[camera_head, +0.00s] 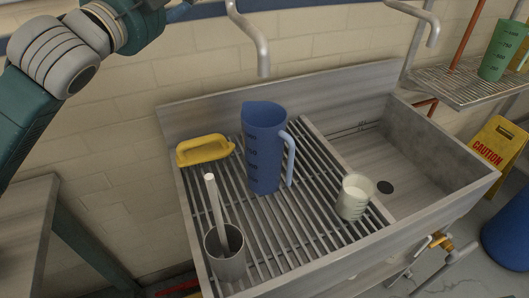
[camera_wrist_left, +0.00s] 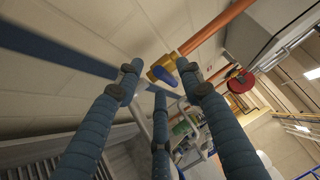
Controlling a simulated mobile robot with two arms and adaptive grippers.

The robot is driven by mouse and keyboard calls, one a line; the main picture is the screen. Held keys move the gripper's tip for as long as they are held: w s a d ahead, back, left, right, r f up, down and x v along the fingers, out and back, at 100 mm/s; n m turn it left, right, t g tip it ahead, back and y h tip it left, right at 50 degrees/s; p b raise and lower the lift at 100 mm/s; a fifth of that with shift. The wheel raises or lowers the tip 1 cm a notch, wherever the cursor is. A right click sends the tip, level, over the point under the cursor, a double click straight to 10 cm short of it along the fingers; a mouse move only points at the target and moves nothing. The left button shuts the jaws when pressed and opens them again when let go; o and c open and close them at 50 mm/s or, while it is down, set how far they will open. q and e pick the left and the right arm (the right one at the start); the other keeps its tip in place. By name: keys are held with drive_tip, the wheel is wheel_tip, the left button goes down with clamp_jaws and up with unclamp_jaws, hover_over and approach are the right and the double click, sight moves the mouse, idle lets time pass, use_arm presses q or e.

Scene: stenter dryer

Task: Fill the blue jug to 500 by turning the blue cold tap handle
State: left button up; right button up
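The blue jug (camera_head: 264,150) stands upright on the slatted rack of the sink, its handle to the right. A metal spout (camera_head: 262,55) ends above the jug, and no water stream shows. In the left wrist view, the blue cold tap handle (camera_wrist_left: 166,76) sits on a brass valve on a copper pipe. My left gripper (camera_wrist_left: 160,82) is open, its fingers spread around the handle's place in the picture; I cannot tell whether they touch it. In the head view my left arm rises past the top edge. My right gripper is out of view.
On the rack are a yellow brush (camera_head: 205,150), a metal cup (camera_head: 225,255) with a rod in it, and a beaker of white stuff (camera_head: 354,197). The right basin (camera_head: 385,165) is empty. A green jug (camera_head: 503,50) stands on a right shelf. A red valve wheel (camera_wrist_left: 240,82) shows beyond my fingers.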

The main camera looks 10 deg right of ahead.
use_arm(q)
drive_tip(key=v, duration=0.9)
drive_tip(key=v, duration=0.8)
